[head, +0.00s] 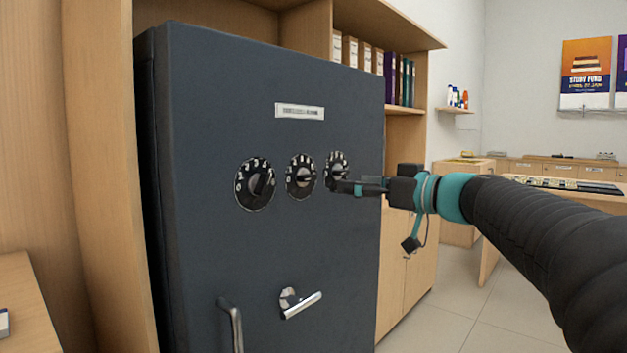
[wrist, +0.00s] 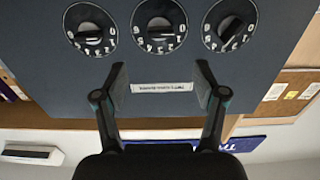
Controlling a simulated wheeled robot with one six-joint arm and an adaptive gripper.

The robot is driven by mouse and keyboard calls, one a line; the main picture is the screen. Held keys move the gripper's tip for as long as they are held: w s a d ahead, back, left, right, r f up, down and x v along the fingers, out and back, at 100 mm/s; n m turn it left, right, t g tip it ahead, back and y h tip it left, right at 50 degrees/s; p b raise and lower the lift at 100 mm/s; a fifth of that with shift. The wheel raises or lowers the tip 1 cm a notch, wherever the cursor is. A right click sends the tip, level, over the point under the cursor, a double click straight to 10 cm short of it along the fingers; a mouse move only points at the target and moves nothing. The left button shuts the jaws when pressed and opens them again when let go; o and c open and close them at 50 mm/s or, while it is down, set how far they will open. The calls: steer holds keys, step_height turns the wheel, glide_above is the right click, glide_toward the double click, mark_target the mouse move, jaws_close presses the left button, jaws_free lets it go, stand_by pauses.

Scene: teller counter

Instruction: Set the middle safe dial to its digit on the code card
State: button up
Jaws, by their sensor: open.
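The dark grey safe (head: 270,245) has three black dials with white digits in a row on its door. The middle dial (head: 300,177) has a grey knob lying roughly level; it also shows at the top centre of the wrist view (wrist: 160,27), where the picture is upside down. Which digit it is set to is too small to tell. My gripper (head: 345,187) is open and empty, in front of the right dial (head: 337,168) in the head view and covering its lower part. In the wrist view, my fingers (wrist: 162,70) stand apart, below the dials. I cannot make out the code card.
The left dial (head: 255,184) sits beside the middle one. A white label (head: 300,111) with unreadable text is above the dials. A lever handle (head: 300,302) and a vertical bar handle (head: 230,325) stick out lower down. Wooden shelves with binders (head: 395,78) stand behind.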

mark_target(312, 179)
steer(key=p+x, duration=0.2)
steer(key=x, duration=0.9)
steer(key=shift+w+a, duration=0.2)
steer(key=shift+a, duration=0.1)
steer(key=c, duration=1.1)
